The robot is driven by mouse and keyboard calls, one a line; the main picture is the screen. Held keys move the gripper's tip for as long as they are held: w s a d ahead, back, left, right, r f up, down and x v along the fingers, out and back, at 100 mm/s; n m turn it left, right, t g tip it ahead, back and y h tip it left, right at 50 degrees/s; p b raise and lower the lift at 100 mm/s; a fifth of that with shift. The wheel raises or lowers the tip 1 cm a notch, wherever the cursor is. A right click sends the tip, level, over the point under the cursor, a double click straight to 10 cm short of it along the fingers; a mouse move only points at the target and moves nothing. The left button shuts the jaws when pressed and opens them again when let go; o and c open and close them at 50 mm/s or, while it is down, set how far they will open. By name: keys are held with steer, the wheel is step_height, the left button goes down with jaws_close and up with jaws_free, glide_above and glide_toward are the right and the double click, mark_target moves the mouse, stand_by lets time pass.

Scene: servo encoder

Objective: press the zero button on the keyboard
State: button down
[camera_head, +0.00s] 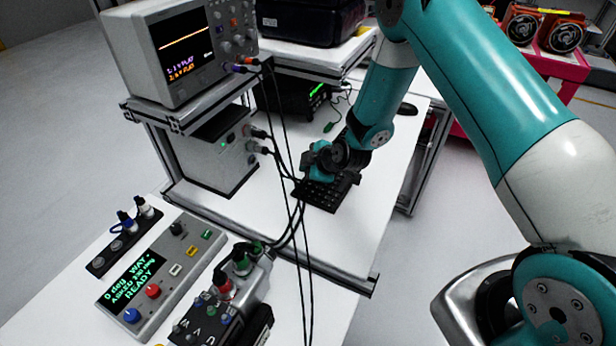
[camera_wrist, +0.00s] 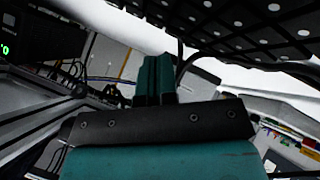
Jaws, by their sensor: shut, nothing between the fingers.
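The black keyboard (camera_head: 322,194) lies on the white table under my gripper. In the wrist view the keyboard (camera_wrist: 245,22) fills the upper right, dark with pale round marks on its keys. My gripper (camera_head: 306,172) is at the keyboard's far left part in the head view. In the wrist view its teal fingers (camera_wrist: 155,78) are closed together, with nothing between them. The fingertips look close to the keyboard, but I cannot tell whether they touch it. The zero button cannot be made out in either view.
An oscilloscope (camera_head: 183,45) stands on a raised shelf at the left. A control box (camera_head: 160,275) reading "READY" sits at the front left. Black cables (camera_head: 291,215) hang just left of the keyboard. A black mouse (camera_head: 407,108) lies behind. The table right of the keyboard is clear.

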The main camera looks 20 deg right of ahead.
steer(key=shift+f, duration=0.15)
steer(key=shift+f+b, duration=0.3)
steer(key=shift+b, duration=0.3)
steer(key=shift+f+b, duration=0.4)
steer(key=shift+b, duration=0.05)
stand_by(0.5)
steer(key=shift+r, duration=0.15)
steer(key=shift+r+p, duration=0.35)
steer(key=shift+r, duration=0.3)
steer(key=shift+r+p, duration=1.35)
steer(key=shift+r, duration=1.2)
